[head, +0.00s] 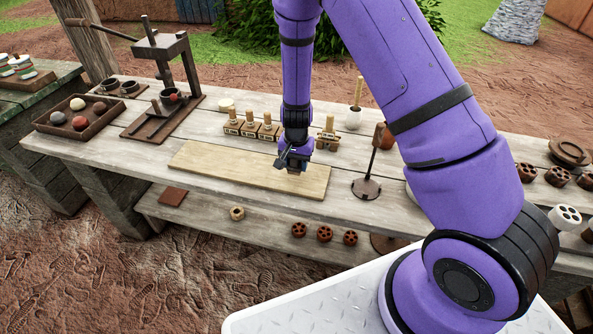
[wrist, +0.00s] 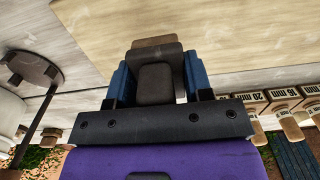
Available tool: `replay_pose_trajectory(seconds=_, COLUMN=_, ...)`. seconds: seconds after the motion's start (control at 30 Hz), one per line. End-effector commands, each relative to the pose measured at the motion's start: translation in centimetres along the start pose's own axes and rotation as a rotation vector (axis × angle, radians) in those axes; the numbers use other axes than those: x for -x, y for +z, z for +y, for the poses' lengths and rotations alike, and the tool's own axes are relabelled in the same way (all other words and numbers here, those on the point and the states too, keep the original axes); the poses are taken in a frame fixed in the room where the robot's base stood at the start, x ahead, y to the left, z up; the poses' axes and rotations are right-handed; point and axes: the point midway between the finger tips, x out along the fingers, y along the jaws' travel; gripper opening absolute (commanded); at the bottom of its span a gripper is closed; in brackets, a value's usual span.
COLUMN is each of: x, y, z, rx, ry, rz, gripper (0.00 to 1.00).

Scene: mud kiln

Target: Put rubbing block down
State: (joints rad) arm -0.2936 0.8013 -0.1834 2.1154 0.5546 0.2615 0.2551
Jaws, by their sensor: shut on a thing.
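My gripper (head: 291,164) is low over the right half of a pale wooden board (head: 220,168) on the long table. In the wrist view my gripper (wrist: 158,85) has its two blue fingers shut on either side of the rubbing block (wrist: 154,84), a dark block with a brown strip at its far end. The pale board (wrist: 220,28) also shows beyond the block in the wrist view. In the head view the block is mostly hidden by my gripper, and I cannot tell whether it touches the board.
Several wooden-handled stamps (head: 252,127) stand in a row behind the board. A round-based stand with an upright rod (head: 367,188) is to its right. A press (head: 165,75) and a tray of balls (head: 78,118) are at the left. The board's left half is clear.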

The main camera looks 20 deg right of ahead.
Motion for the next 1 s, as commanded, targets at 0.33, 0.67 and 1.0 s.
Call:
replay_pose_trajectory(seconds=0.33, x=-3.4, y=0.1, z=0.2, rx=-0.001, ry=0.002, rz=-0.003, gripper=0.09)
replay_pose_trajectory(seconds=0.67, x=-3.6, y=0.2, z=0.2, rx=-0.001, ry=0.002, rz=-0.003, gripper=0.62)
replay_pose_trajectory(seconds=1.0, x=-3.5, y=0.2, z=0.2, rx=0.000, ry=0.002, rz=-0.002, gripper=0.72)
